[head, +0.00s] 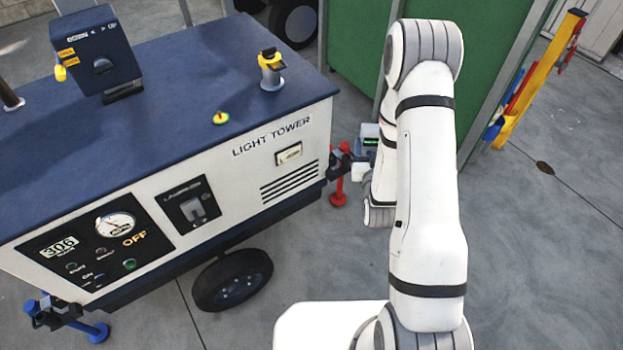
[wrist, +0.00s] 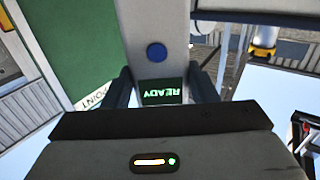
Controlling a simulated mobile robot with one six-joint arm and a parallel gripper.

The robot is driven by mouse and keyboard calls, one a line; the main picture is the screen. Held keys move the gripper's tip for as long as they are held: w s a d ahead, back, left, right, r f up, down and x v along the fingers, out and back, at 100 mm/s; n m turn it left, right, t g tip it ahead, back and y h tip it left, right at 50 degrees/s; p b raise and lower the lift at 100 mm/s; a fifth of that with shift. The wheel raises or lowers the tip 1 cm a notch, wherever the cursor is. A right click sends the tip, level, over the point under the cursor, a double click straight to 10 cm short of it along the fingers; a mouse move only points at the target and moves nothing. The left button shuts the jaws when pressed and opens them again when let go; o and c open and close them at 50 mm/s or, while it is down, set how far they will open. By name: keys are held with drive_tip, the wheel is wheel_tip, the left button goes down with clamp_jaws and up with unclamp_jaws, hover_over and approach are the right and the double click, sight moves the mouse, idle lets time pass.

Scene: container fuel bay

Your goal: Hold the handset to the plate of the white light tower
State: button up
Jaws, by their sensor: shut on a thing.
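The white light tower (head: 285,130) has a dark blue top and "LIGHT TOWER" lettering on its side. Its small beige plate (head: 289,153) sits below the lettering, above the vent slots. My gripper (wrist: 166,88) is shut on the grey handset (wrist: 157,22), which has a blue button and a green screen reading READY, upside down in the wrist view. In the head view the handset (head: 370,131) shows only partly, beside my arm, right of the plate and apart from it. My arm hides most of the gripper there.
A green container wall (head: 350,50) stands behind the tower. A red-footed leg (head: 339,190) is at the tower's right corner. A yellow rack (head: 540,80) with coloured items stands at the far right.

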drive_tip(key=shift+a, duration=0.2)
drive_tip(key=a+f+n+g+y+b, duration=0.3)
drive_tip(key=a+f+n+y+b, duration=1.05)
drive_tip(key=b, duration=1.25)
drive_tip(key=w+a+f+m+h, duration=0.2)
drive_tip(key=w+a+f+h, duration=0.1)
drive_tip(key=w+a, duration=0.4)
drive_tip(key=shift+w+a+p, duration=0.35)
drive_tip(key=shift+w+p, duration=0.1)
drive_tip(key=shift+w, duration=1.1)
drive_tip(key=shift+f+m, duration=0.1)
drive_tip(key=shift+m, duration=0.15)
drive_tip(key=shift+s, duration=0.1)
